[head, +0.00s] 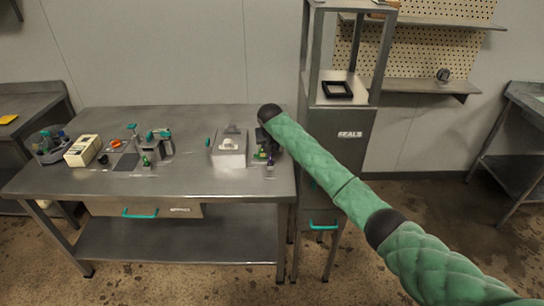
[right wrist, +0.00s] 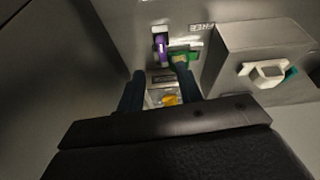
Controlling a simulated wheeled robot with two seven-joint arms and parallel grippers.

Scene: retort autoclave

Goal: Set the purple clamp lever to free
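The purple clamp lever (right wrist: 162,46) stands on a grey panel just ahead of my right gripper in the right wrist view. A green lever (right wrist: 182,58) is close beside it on the right. A label reading FREE (right wrist: 200,28) is on the panel beyond them. My right gripper (right wrist: 162,82) is open, its two dark fingers apart, with the levers beyond the tips. In the head view the purple lever (head: 270,162) shows small at the right end of the table, below my right gripper (head: 267,146), which partly hides the fixture. My left gripper is not in view.
A grey box with a pale handle (right wrist: 268,73) stands right of the levers. The steel table (head: 190,185) also holds a cream box (head: 82,150) and a green-handled device (head: 158,142) at left. A tall SEALS cabinet (head: 340,150) stands right of the table. The table's front is clear.

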